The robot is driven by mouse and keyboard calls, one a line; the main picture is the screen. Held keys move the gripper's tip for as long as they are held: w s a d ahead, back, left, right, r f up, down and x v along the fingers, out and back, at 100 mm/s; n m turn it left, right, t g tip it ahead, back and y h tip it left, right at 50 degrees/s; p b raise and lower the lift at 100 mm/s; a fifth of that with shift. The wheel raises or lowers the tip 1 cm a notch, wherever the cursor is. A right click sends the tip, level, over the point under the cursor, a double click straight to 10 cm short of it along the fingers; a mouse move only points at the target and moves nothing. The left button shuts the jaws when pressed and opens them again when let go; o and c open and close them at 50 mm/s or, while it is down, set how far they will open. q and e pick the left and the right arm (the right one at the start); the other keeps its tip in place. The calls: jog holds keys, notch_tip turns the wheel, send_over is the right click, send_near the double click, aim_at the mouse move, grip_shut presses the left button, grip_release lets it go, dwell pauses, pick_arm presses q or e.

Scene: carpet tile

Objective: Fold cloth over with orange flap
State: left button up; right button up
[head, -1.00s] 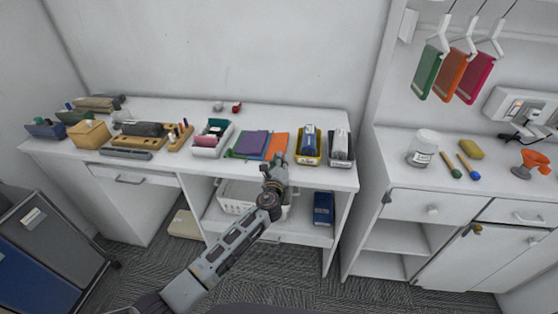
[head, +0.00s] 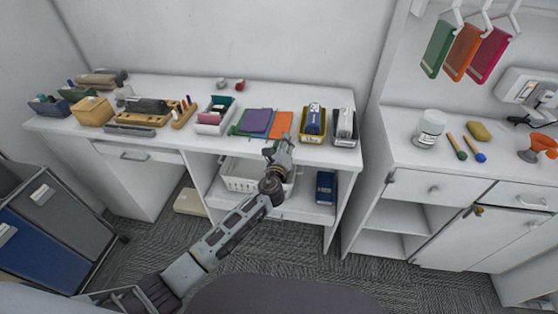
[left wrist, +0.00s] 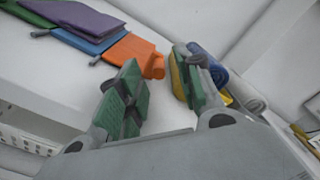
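My left gripper (head: 281,145) is just in front of the desk edge, below the orange flap in the head view. In the left wrist view my left gripper (left wrist: 160,88) has its green-padded fingers apart, with nothing between them. My right gripper is not in view.
A yellow bin (head: 312,136) with a blue item and a dark bin (head: 345,137) stand right of the cloth. A bin with pink and teal contents (head: 214,118) stands left. A white basket (head: 239,184) sits on the shelf below. Bare desk surrounds the cloth narrowly.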

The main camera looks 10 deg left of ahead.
pick_arm(q)
jog(key=s, duration=0.9)
jog(key=shift+s+a, duration=0.15)
jog(key=shift+a, duration=0.1)
